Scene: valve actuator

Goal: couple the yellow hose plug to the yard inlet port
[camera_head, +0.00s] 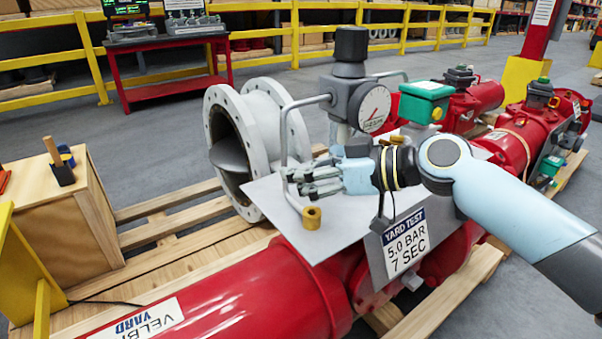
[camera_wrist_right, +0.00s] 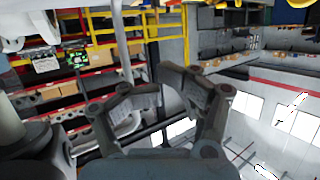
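My right gripper (camera_head: 292,181) points left over the grey plate, beside a bent grey tube that runs down from the gauge unit. In the right wrist view its fingers (camera_wrist_right: 160,88) stand apart, with nothing visible held between them. A small brass-yellow fitting (camera_head: 312,217) with a round hole sits at the tube's lower end, just below the gripper. I cannot tell whether this fitting is the hose plug or belongs to the port. The inlet port cannot be made out clearly. My left gripper is not in view.
The gauge unit (camera_head: 352,90) stands behind my right wrist. A grey flanged valve body (camera_head: 257,140) is at the left of the plate. A wooden box (camera_head: 60,215) stands at the left.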

